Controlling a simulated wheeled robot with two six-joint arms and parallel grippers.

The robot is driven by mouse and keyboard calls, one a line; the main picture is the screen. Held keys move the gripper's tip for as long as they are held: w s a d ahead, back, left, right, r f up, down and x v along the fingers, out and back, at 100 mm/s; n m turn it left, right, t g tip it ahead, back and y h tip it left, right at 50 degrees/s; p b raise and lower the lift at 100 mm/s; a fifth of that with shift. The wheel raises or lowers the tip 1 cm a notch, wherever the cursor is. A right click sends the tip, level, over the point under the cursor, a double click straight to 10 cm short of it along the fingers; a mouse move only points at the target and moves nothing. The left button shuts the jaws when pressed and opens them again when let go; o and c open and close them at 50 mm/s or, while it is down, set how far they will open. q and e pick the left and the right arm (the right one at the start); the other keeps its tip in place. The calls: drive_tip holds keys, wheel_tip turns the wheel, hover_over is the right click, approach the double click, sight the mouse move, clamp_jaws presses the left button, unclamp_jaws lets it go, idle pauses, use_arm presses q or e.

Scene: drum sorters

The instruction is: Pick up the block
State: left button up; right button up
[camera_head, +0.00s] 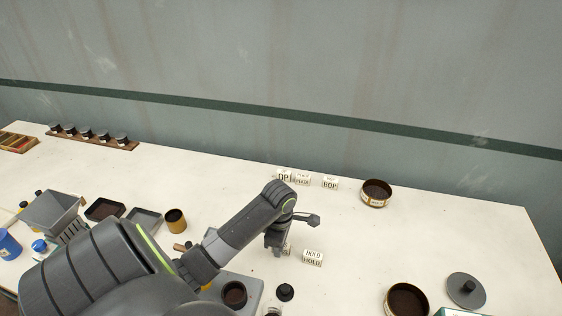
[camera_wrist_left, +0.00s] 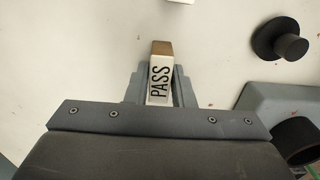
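A small block with a white face marked PASS and a brown end (camera_wrist_left: 160,80) lies between the fingers of my left gripper (camera_wrist_left: 160,88) in the left wrist view. The fingers flank it closely on both sides; I cannot tell whether they press on it. In the head view my left gripper (camera_head: 278,247) points down at the table, and a sliver of a white block (camera_head: 289,248) shows beside it, mostly hidden. Another white block, marked HOLD (camera_head: 313,257), stands just to the right. My right gripper is not in view.
More lettered blocks (camera_head: 302,179) stand farther back, left of a round dish (camera_head: 376,193). A grey tray with a dark cup (camera_head: 234,294) and a black knob (camera_head: 285,292) are near the front. A grey lid (camera_head: 466,291) lies at right. The table's middle right is clear.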

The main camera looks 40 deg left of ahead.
use_arm(q)
clamp_jaws()
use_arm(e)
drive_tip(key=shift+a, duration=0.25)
